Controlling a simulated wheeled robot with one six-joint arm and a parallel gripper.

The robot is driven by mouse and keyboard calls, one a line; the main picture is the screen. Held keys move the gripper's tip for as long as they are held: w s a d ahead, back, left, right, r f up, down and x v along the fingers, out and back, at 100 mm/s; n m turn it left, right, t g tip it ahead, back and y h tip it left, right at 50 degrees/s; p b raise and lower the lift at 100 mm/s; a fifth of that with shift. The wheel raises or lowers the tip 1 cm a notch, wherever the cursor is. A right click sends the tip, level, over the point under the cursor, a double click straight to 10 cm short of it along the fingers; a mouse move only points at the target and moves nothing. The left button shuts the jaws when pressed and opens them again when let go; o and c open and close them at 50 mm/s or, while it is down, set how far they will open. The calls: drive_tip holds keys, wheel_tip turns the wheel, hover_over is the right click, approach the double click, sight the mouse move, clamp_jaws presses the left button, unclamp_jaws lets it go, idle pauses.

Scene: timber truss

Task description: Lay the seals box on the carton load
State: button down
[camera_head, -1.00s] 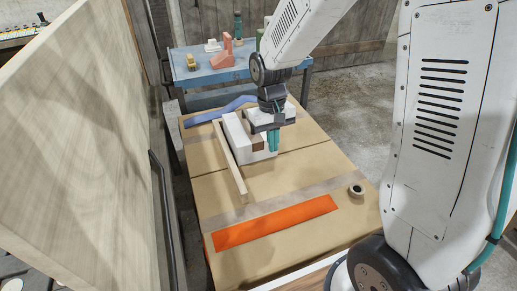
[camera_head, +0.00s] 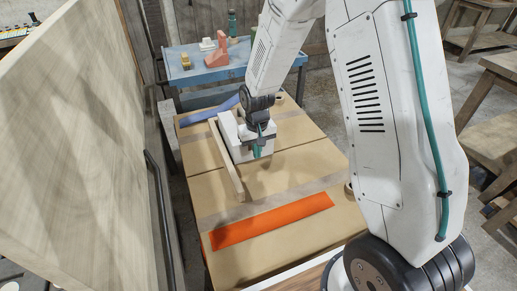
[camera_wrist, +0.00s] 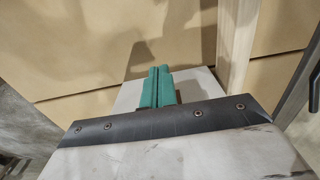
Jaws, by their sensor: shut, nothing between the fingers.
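The carton load (camera_head: 290,172) is a wide bed of tan cartons in the head view; its tan surface also fills the back of the wrist view (camera_wrist: 75,50). A white box (camera_head: 228,127) lies on its far part, beside a pale wooden strip; I see no lettering that marks it as the seals box. My gripper (camera_head: 257,154) has teal fingers, shut together and empty, over the near right end of the white box. In the wrist view the shut fingers (camera_wrist: 158,72) stand in front of a white surface (camera_wrist: 195,84) with a brown patch. Contact cannot be told.
The pale wooden strip (camera_head: 227,160) lies along the box's left side. An orange strip (camera_head: 270,221) lies across the near cartons, and a blue piece (camera_head: 208,113) lies at the far edge. A tall wooden panel (camera_head: 70,130) stands at left. A blue cart (camera_head: 205,73) stands behind.

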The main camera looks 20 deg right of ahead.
sight(253, 158)
drive_tip(key=shift+w, duration=0.85)
drive_tip(key=shift+w, duration=0.1)
drive_tip(key=shift+w, duration=0.9)
drive_tip(key=shift+w+r, duration=0.1)
